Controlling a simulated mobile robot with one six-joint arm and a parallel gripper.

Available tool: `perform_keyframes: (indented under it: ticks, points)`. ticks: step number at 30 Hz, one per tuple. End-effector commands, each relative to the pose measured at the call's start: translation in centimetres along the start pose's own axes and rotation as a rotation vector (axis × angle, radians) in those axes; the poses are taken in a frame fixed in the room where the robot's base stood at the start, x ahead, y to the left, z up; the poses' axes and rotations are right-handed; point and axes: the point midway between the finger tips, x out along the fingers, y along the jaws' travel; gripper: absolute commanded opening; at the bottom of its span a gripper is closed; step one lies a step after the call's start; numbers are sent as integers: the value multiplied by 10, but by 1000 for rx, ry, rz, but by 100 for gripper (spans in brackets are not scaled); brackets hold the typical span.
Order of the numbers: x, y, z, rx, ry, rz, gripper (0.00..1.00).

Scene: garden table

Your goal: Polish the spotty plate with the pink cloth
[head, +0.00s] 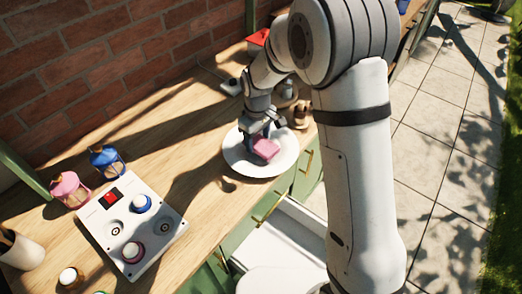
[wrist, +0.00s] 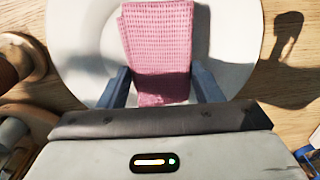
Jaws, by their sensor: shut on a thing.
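The plate (head: 238,160) is white and round and lies on the wooden table near its front edge. It also fills much of the wrist view (wrist: 80,45); I cannot make out spots on it. The pink cloth (head: 266,149) is a folded, waffle-textured piece over the plate. In the wrist view the cloth (wrist: 158,50) sits between the two blue-grey fingers. My gripper (head: 258,135) is shut on the cloth (wrist: 160,88). I cannot tell whether the cloth touches the plate. The fingers and cloth hide part of the plate.
A white panel with a red switch and round knobs (head: 128,222) lies to the left. Pink (head: 70,189) and blue (head: 106,161) lanterns stand behind it. A white cup (head: 22,252) is at far left. Brown items (head: 300,115) stand right of the plate. An open drawer (head: 285,240) is below.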

Motion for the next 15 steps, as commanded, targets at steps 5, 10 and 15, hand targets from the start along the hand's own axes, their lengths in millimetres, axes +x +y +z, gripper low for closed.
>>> perform_keyframes:
  ticks: [5, 10, 15]
  points:
    - [11, 0, 0, 1, 0, 0, 44]
    - [10, 1, 1, 1, 0, 0, 44]
    - [10, 1, 0, 1, 0, 0, 67]
